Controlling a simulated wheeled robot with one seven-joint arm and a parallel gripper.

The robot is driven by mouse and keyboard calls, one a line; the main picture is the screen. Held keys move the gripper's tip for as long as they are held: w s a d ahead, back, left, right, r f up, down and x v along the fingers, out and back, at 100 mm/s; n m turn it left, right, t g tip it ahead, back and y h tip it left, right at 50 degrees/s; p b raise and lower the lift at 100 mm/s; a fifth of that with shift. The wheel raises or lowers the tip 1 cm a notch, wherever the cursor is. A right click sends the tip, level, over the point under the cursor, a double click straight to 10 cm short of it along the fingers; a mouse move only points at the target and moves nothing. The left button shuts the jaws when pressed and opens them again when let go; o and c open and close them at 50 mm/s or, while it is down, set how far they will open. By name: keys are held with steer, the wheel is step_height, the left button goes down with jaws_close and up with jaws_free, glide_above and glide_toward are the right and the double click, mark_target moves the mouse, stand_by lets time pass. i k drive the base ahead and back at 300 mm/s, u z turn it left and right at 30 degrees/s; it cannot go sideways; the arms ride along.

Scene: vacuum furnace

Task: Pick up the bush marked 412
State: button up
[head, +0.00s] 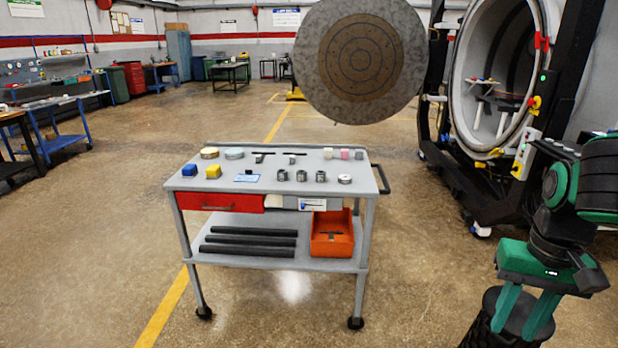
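Several small grey metal bushes stand in the front right part of the grey trolley's top (240,161). From left to right I see a first bush (282,175), a second bush (301,175) and a third bush (320,176). A flatter, lighter ring (345,179) lies to their right. Any markings are too small to read, so I cannot tell which bush is 412. Black and green links of my arm show at the right edge, well apart from the trolley.
The open furnace (478,90) stands right behind. Floor around the trolley is clear.

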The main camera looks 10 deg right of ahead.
mark_target(300, 174)
steer(key=i, duration=0.95)
steer(key=u, duration=0.05)
